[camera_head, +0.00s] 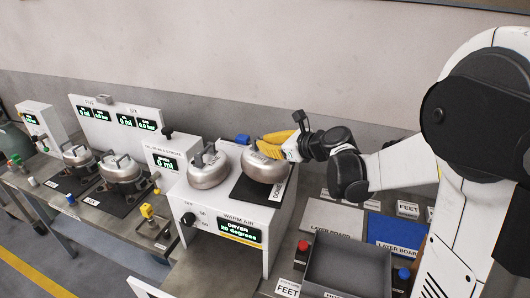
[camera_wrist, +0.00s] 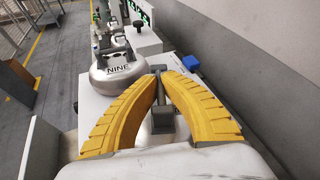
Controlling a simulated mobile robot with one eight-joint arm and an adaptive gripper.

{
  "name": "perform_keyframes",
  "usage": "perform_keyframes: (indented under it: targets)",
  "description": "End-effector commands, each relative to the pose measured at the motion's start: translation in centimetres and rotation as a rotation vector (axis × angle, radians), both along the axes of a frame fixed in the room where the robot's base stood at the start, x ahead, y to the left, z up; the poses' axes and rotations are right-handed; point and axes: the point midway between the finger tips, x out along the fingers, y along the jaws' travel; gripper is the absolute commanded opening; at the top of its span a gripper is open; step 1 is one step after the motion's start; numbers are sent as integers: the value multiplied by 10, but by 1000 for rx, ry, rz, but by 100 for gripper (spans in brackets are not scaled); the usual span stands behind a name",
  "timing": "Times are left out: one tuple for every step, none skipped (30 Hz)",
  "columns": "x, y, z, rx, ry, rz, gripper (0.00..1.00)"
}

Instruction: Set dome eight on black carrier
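A steel dome (camera_head: 258,170) sits at the right of the dryer top, over a black plate (camera_head: 243,190). Its label is too small to read. My gripper (camera_head: 296,124) reaches it from the right, with yellow fingers around its top. In the wrist view my gripper (camera_wrist: 161,76) has its two fingers closed in on the grey handle (camera_wrist: 160,98) of this dome, whose steel shows between them. A second dome (camera_head: 208,172) stands to its left on the dryer; in the wrist view this dome (camera_wrist: 116,75) is marked NINE. I cannot tell which surface is the black carrier.
The white dryer (camera_head: 226,222) reads 20 degrees. A dark grey tray (camera_head: 345,268), grey layer board (camera_head: 332,217) and blue layer board (camera_head: 398,232) lie at the right. A wall runs behind.

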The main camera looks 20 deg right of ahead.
Motion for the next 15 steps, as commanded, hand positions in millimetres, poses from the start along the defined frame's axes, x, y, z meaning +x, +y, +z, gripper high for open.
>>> perform_keyframes:
  targets:
    - [1, 0, -9, 1, -1, -1, 0]
    - [0, 0, -14, 1, -1, -1, 0]
    - [1, 0, -19, 1, -1, -1, 0]
    - [1, -1, -22, 1, -1, -1, 0]
    - [1, -1, -25, 1, -1, -1, 0]
    - [0, -1, -27, 1, -1, -1, 0]
    - [0, -1, -28, 1, -1, -1, 0]
    - [0, -1, -28, 1, -1, -1, 0]
    - [0, -1, -28, 1, -1, -1, 0]
    - [0, -1, -28, 1, -1, -1, 0]
    - [0, -1, -28, 1, 0, 0, 0]
    - [0, -1, -28, 1, 0, 0, 0]
    - [0, -1, -27, 1, 0, 0, 0]
    - [0, -1, -28, 1, 0, 0, 0]
    - [0, -1, -28, 1, 0, 0, 0]
